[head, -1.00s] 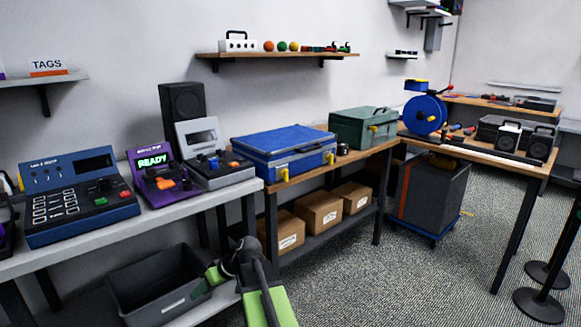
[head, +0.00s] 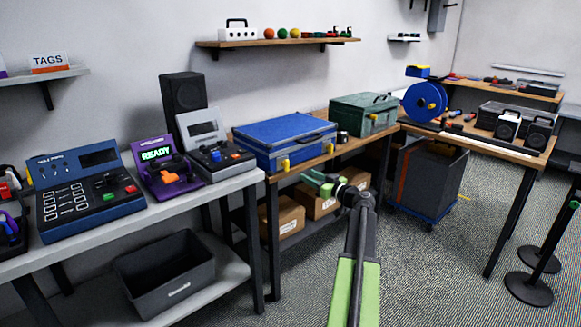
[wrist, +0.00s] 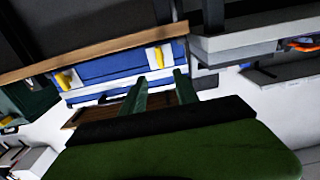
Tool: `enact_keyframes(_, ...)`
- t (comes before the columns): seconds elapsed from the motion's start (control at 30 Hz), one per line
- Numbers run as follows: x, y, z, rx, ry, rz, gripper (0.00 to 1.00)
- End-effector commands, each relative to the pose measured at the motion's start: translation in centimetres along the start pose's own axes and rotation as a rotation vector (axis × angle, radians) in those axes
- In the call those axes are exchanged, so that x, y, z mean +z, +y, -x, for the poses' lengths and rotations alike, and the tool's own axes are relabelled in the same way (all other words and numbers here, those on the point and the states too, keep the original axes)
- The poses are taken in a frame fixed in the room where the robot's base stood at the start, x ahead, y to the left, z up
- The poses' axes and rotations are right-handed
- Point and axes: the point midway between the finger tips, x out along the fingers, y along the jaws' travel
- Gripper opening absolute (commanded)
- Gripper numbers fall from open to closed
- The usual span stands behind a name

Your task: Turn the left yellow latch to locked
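The blue case (head: 285,140) lies closed on the wooden bench, with two yellow latches on its front. The left yellow latch (head: 285,165) and the right yellow latch (head: 330,148) both look roughly upright. The wrist view is inverted, so the left latch (wrist: 160,57) appears on the right and the other latch (wrist: 68,80) on the left. My gripper (head: 312,184) is in front of the bench, below the case's front and apart from it. Its two green fingers (wrist: 162,88) are spread, with nothing between them.
The wooden bench edge (head: 300,168) runs just below the case, with cardboard boxes (head: 285,217) on the shelf beneath. A green case (head: 362,112) stands to the right. A grey table (head: 230,190) with control panels is at left. Open floor lies at front right.

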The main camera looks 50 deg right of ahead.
Motion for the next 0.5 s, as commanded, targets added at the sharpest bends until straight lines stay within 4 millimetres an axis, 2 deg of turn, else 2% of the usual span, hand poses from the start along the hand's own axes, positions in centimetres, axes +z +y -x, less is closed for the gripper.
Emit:
enact_keyframes(0.03,0.0,0.1,-1.6,-0.004,0.000,0.000,0.36)
enact_keyframes(0.3,0.0,0.2,-8.2,-0.002,-0.001,-0.001,0.36)
enact_keyframes(0.5,0.0,0.1,-11.3,-0.001,-0.001,-0.001,0.36)
